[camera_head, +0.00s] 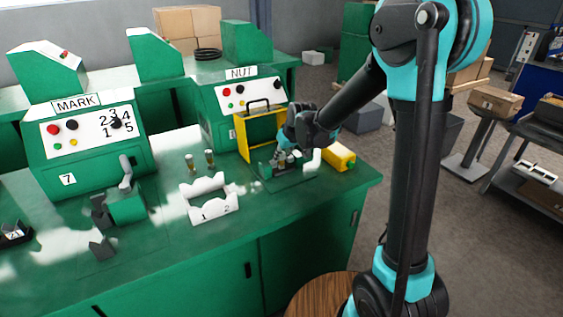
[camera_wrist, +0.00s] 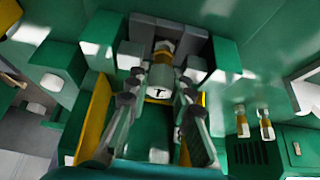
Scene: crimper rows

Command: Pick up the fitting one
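My gripper (camera_head: 284,158) reaches down into the green machine marked NUT (camera_head: 232,97), beside its yellow frame (camera_head: 242,135). In the wrist view my gripper's two fingers (camera_wrist: 160,88) stand apart, on either side of a pale piece with a dark mark (camera_wrist: 158,94). I cannot tell whether they press on it. A brass-coloured fitting end (camera_wrist: 163,47) shows just beyond, between grey blocks. Two more brass-and-grey fittings (camera_head: 190,163) (camera_head: 210,159) stand upright on the bench, left of my gripper; they also show at the right in the wrist view (camera_wrist: 242,121) (camera_wrist: 266,124).
A white cradle marked 1 and 2 (camera_head: 211,213) stands on the green bench (camera_head: 200,245) in front of the fittings. A yellow block (camera_head: 339,156) lies right of my gripper. The machine marked MARK (camera_head: 95,160) and a green fixture (camera_head: 127,207) are at left.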

